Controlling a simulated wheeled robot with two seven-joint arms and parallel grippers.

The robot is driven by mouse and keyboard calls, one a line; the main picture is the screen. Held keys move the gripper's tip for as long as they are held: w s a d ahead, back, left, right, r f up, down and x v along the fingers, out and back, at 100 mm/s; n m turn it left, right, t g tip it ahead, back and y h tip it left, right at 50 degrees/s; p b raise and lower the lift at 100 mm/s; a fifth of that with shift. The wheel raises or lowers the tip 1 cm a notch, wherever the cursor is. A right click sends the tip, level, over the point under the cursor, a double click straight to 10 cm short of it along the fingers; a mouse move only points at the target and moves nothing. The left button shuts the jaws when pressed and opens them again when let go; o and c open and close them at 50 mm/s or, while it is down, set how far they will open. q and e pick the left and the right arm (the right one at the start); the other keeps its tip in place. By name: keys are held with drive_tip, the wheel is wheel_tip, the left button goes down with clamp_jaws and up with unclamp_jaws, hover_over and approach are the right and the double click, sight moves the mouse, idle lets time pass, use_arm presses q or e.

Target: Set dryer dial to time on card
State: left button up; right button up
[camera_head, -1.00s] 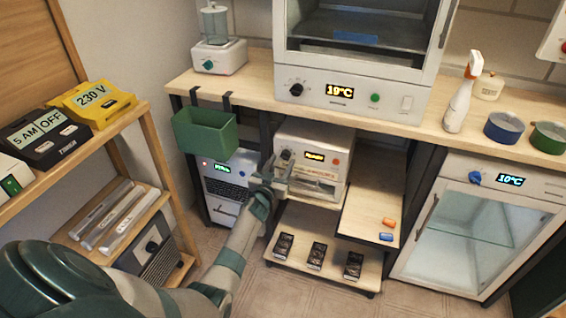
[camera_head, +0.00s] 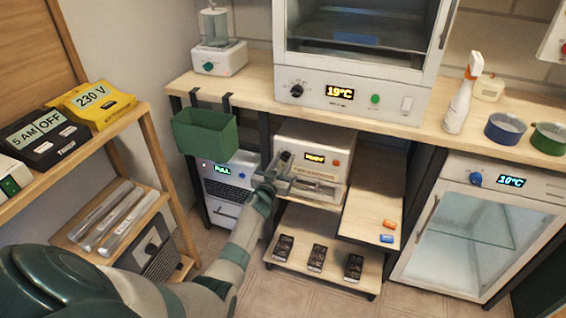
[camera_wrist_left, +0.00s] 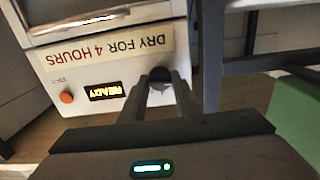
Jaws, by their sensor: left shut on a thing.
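The dryer (camera_head: 343,148) is a small white box under the bench, with a lit amber display. In the left wrist view its front (camera_wrist_left: 75,80) appears upside down, with the display (camera_wrist_left: 104,91) reading READY. A cream card strip (camera_wrist_left: 110,46) on it reads DRY FOR 4 HOURS in inverted letters. My left gripper (camera_head: 281,168) is at the left of the dryer front. In the left wrist view its two fingers (camera_wrist_left: 161,86) are shut on the round dark dial (camera_wrist_left: 160,73). The dial's pointer and scale are hidden or too small to read. My right gripper is out of view.
An orange button (camera_wrist_left: 66,97) sits beside the display. A green bin (camera_head: 205,132) hangs from the bench at the left. Several dark packs lie on the low shelf (camera_head: 300,275). An orange and a blue item lie on the side shelf (camera_head: 365,205).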

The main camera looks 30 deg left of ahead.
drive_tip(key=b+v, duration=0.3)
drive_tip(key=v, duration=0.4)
use_arm(q)
drive_tip(key=m+b, duration=0.2)
drive_tip(key=m, duration=1.3)
drive_tip(key=shift+m, duration=0.4)
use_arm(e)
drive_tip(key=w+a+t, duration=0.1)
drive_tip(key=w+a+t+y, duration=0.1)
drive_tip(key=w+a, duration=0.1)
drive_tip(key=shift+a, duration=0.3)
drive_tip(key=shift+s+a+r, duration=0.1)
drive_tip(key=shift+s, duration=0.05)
use_arm(q)
drive_tip(key=o, duration=1)
drive_tip(key=shift+o, duration=0.2)
